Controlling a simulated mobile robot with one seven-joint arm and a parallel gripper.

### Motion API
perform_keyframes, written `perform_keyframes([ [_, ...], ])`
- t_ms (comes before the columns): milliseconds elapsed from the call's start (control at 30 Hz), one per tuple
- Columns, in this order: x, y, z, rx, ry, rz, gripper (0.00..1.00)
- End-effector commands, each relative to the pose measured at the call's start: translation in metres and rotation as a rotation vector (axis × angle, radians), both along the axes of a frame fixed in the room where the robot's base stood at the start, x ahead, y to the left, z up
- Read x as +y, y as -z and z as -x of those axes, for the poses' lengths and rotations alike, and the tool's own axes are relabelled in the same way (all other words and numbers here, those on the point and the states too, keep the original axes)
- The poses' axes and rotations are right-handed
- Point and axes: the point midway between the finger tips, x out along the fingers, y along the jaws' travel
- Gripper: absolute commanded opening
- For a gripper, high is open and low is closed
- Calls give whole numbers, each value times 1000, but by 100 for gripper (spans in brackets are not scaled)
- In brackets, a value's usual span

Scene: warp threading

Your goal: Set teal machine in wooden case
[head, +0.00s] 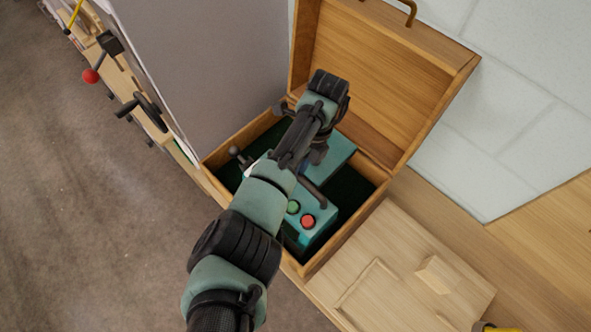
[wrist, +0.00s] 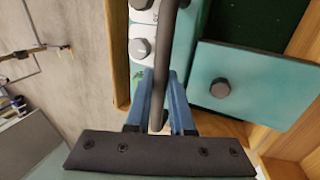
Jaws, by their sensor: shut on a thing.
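The teal machine (head: 338,152) is inside the open wooden case (head: 345,238), within its walls. A green button and a red button show on its near end. In the wrist view its teal panel (wrist: 235,90) has a dark knob, with a pale strip of knobs to the left. My gripper (wrist: 161,78) has its blue fingers shut on the machine's dark bar handle. In the head view my arm covers the middle of the machine and hides the fingertips. Whether the machine rests fully on the case floor cannot be told.
The case's lid (head: 378,75) stands open at the back, with a metal handle on top. A pale wooden board (head: 410,270) lies to the right of the case. A grey panel (head: 215,75) stands at its left. Dark green lining (head: 350,190) shows beside the machine.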

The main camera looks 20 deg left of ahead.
Motion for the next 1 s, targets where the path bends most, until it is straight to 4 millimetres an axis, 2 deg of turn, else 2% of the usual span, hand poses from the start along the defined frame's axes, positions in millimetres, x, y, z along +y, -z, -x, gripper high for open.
perform_keyframes([
  [1000,-1,4,-6,39,-1,-16,0],
])
